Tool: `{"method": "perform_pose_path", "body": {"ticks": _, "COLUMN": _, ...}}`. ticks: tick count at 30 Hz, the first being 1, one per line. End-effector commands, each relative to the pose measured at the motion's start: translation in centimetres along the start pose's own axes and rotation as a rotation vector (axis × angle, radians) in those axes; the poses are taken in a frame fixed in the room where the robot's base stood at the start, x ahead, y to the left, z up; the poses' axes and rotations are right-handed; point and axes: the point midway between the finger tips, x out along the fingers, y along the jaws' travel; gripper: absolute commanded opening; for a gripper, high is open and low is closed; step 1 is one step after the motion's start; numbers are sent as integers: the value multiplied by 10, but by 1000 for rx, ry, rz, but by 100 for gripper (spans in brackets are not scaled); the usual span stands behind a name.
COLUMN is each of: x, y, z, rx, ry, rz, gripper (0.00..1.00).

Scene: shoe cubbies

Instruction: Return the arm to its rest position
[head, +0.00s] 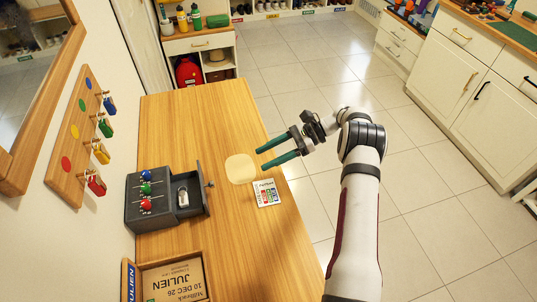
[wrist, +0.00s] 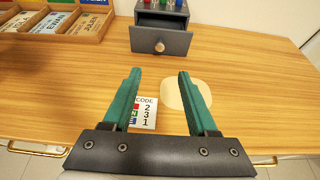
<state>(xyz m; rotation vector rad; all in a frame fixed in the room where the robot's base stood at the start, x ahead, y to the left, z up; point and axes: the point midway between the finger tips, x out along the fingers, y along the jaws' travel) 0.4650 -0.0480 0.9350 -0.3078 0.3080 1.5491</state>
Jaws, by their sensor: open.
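My gripper (head: 262,158) has two green fingers, spread apart with nothing between them. It hangs over the right edge of the wooden table (head: 240,260), near a pale round-cornered pad (head: 240,169) and a small code card (head: 266,193). In the wrist view, my gripper (wrist: 157,78) shows open above the table. The card (wrist: 145,112) reads CODE 2 3 1 and is partly hidden by the left finger. The pad (wrist: 188,94) is partly behind the right finger. My arm reaches in from the lower right of the head view.
A wall board (head: 71,136) holds several coloured padlocks. A wooden tray (head: 140,267) with name cards sits at the front left. The tiled floor right of the table is clear.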

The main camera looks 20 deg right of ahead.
Motion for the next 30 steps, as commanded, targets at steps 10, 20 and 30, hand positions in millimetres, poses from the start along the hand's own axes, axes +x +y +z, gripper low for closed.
{"method": "perform_pose_path", "body": {"ticks": 10, "x": -3, "y": 0, "z": 0, "rx": 0, "ry": 0, "rz": 0, "gripper": 59}}
{"method": "perform_pose_path", "body": {"ticks": 20, "x": 4, "y": 33, "z": 84, "rx": -157, "ry": 194, "rz": 127, "gripper": 59}}
{"method": "perform_pose_path", "body": {"ticks": 30, "x": 25, "y": 251, "z": 188, "rx": -719, "ry": 721, "rz": 462, "gripper": 59}}
